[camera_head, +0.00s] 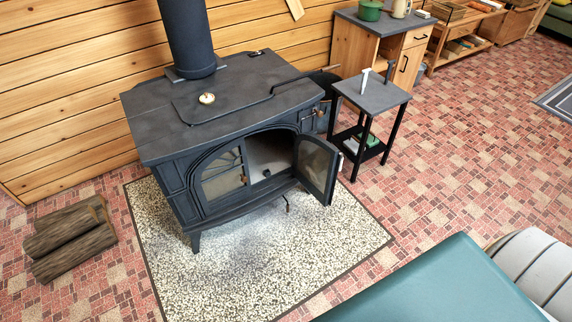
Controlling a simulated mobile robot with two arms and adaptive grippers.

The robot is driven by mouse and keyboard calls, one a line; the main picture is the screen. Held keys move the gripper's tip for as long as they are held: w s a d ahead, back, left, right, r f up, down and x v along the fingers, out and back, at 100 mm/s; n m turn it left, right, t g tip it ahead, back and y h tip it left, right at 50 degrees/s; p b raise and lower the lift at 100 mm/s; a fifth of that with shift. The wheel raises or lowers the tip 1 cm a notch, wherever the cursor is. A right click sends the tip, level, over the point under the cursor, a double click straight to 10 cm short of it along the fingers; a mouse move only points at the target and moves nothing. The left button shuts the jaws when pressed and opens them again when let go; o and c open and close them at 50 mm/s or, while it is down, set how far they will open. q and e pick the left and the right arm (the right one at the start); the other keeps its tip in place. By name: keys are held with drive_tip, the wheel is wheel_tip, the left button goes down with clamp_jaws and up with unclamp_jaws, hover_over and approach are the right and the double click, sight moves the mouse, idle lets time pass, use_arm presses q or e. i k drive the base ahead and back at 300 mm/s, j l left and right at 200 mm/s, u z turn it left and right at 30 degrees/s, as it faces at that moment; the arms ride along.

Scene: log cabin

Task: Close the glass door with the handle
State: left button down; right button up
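A black wood stove (165,125) stands against the log wall on a speckled hearth pad (255,270). Its front has an arched opening with two glass doors. The left glass door (222,178) sits in the front of the stove and looks shut. The right glass door (316,168) is swung open, standing out toward the right front of the stove. A small brown knob or handle (243,179) shows near the inner edge of the left door. Neither of my grippers is in view.
A small black side table (372,95) stands close to the right of the open door. Split logs (72,240) lie on the brick floor at left. A teal flat surface (440,290) fills the bottom right. The hearth in front is clear.

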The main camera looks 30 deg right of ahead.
sight(317, 163)
drive_tip(key=i+l+u, duration=0.1)
drive_tip(key=l+u, duration=0.35)
drive_tip(key=l, duration=0.25)
drive_tip(key=l+u, duration=0.45)
drive_tip(key=l, duration=0.25)
